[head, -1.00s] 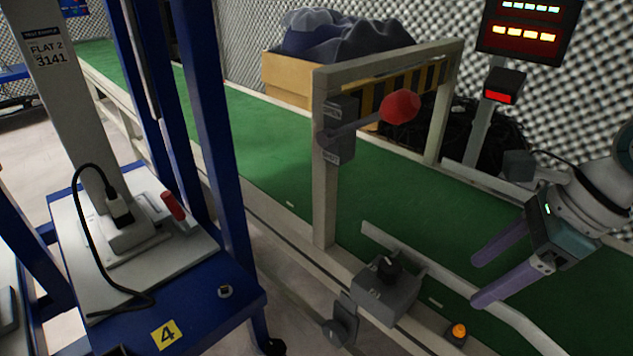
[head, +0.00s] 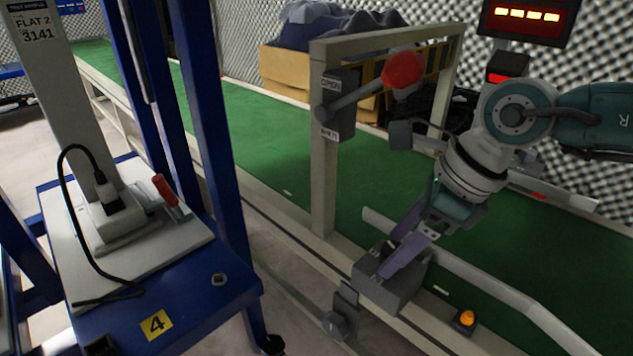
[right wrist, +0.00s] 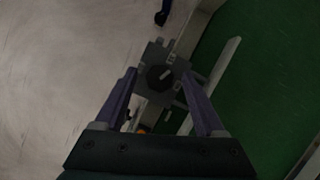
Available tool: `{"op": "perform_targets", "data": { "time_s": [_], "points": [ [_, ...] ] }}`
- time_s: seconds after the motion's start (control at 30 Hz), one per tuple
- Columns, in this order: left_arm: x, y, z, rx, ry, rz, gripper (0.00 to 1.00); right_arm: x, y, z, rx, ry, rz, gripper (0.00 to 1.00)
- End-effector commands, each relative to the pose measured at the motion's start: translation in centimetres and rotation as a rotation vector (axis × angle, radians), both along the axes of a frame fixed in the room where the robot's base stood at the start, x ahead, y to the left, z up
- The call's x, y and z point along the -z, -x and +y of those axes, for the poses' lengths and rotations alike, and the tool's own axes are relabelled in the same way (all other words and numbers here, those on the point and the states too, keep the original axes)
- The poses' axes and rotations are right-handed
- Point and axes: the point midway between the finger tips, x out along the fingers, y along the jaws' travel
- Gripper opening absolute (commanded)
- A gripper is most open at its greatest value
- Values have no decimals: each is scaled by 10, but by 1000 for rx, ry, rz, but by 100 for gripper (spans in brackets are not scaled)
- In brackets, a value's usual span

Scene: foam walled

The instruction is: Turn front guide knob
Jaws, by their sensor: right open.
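The front guide knob (right wrist: 160,77) is a dark round knob with a pale mark. It sits on a grey box (head: 396,287) at the near edge of the green conveyor. My right gripper (head: 393,258) has its purple fingers pointing down at this box. The fingers largely cover the knob in the head view. In the right wrist view the fingers are open and apart, with the knob between and just beyond their tips. I cannot tell whether they touch it. My left gripper is out of view.
A beige frame over the green belt (head: 260,150) carries a lever with a red ball (head: 403,69). An orange button (head: 467,318) is right of the box. A guide rail (head: 480,283) runs behind it. A blue cart (head: 205,295) stands at left.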

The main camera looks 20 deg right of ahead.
Motion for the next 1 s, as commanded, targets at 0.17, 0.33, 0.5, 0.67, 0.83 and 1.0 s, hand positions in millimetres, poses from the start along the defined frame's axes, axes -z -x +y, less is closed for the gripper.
{"op": "perform_targets", "data": {
  "time_s": [0.17,0.33,0.5,0.67,0.83,1.0],
  "points": [
    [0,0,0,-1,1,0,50,0,0,0,0,0,0,55],
    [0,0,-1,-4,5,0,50,0,0,0,0,0,0,36],
    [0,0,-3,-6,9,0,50,0,0,0,0,0,0,17],
    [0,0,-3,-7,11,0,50,0,0,0,0,0,0,0],
    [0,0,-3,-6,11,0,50,0,0,0,-2,0,0,0],
    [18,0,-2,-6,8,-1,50,5,-2,-1,-100,2,-2,0]
  ]
}}
